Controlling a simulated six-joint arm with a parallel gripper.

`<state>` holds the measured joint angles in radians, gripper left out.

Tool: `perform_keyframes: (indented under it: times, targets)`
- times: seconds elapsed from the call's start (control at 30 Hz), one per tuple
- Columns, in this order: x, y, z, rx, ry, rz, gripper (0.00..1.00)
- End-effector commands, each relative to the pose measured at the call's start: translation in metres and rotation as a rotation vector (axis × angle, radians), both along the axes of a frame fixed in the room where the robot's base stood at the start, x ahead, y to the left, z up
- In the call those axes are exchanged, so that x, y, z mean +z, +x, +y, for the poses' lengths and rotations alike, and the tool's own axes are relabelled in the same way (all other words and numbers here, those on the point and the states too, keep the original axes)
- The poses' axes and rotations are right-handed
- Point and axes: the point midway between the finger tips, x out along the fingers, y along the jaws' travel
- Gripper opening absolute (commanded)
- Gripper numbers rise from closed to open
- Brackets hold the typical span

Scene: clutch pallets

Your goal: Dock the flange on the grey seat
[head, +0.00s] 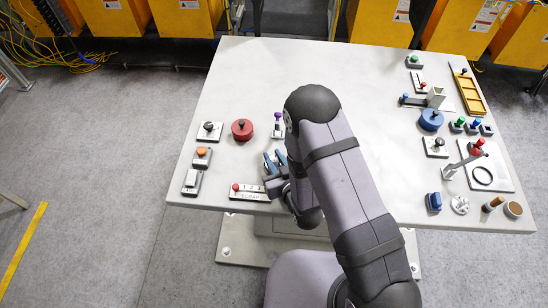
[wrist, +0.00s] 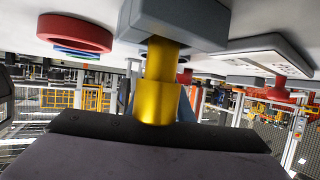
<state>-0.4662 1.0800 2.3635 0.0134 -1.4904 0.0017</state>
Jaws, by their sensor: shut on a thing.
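My gripper (head: 273,161), with blue fingertips, is low over the front left part of the table in the head view. In the wrist view it is shut on a stepped gold piece (wrist: 159,98), with blue finger parts showing behind it. The gold piece's narrower end meets a grey block (wrist: 175,20) at the top of the wrist view; I cannot tell whether it is seated or only in front. The gold piece is hidden in the head view. I cannot tell for certain that it is the flange or that the grey block is the grey seat.
A round red piece (head: 242,129) and a purple-knobbed device (head: 277,119) stand behind my gripper. A red-knobbed plate (head: 250,192) lies at the front edge. Small fixtures line the left edge, several more crowd the right side. The table's back middle is clear.

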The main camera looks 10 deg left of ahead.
Motion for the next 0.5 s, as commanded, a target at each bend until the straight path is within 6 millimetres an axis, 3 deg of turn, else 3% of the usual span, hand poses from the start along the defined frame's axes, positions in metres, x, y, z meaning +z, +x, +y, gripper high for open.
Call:
perform_keyframes:
  times: [0.5]
  targets:
    - [0.0114, 0.0003, 0.0002, 0.0, 0.001, -0.002, 0.0]
